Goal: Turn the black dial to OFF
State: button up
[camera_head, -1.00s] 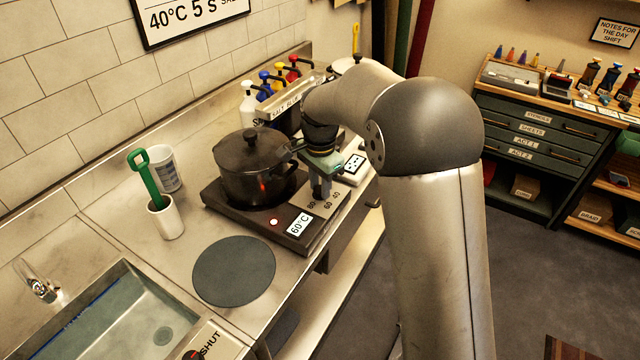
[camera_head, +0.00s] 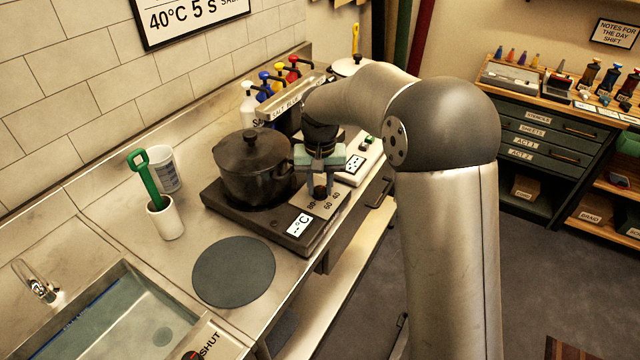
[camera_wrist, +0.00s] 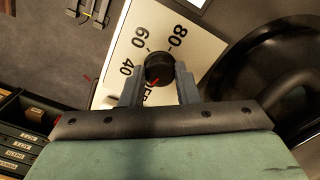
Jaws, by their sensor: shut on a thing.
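The black dial (camera_wrist: 159,66) sits on the pale scale plate of the hot plate. In the wrist view, my gripper (camera_wrist: 159,80) has one finger on each side of the dial and is shut on it. The red pointer line on the dial points at the lettering on the near side, which reads as OFF but is partly hidden. The marks 40, 60 and 80 run around the dial. In the head view, my gripper (camera_head: 320,187) points down over the dial at the hot plate's front right. The hot plate's display (camera_head: 298,224) shows a dash and °C.
A black lidded pot (camera_head: 252,170) stands on the hot plate (camera_head: 222,198), close left of my gripper. A white switch box (camera_head: 362,163) stands to the right. A round dark mat (camera_head: 234,271) lies in front on the counter.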

aim_at(320, 189)
jog(key=shift+r+n, duration=0.1)
jog(key=shift+n, duration=1)
jog(key=o, duration=1)
jog(key=shift+c, duration=0.2)
notch_tip(320, 189, up, 17)
jog(key=shift+r, duration=0.2)
